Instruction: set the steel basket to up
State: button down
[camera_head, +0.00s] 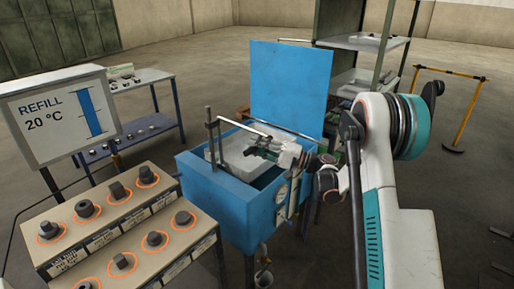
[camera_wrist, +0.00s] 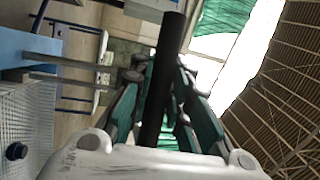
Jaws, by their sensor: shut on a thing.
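The steel basket (camera_head: 232,155) is a pale grey, box-like basket in the mouth of the blue tank (camera_head: 222,208). Its upper part shows at about the tank's rim; its lower part is hidden. A mesh wall, seemingly the basket's (camera_wrist: 25,125), shows at the left of the wrist view. My gripper (camera_head: 262,145) reaches over the tank from the right and covers part of the basket. In the wrist view its green-padded fingers (camera_wrist: 163,90) are shut around a black bar (camera_wrist: 170,45). Where this bar joins the basket is hidden.
The tank's blue lid (camera_head: 290,85) stands open behind. A console with several knobs (camera_head: 122,225) and a display reading REFILL 20 °C (camera_head: 60,112) stand at the left. A table (camera_head: 130,140) and shelf rack (camera_head: 365,42) stand behind. A yellow barrier (camera_head: 462,110) is far right.

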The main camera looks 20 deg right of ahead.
jog(key=shift+w+d+r, duration=0.1)
jog(key=shift+r, duration=0.15)
jog(key=c, duration=1.8)
grip_release()
jog(key=shift+f, duration=0.1)
jog(key=v, duration=1.2)
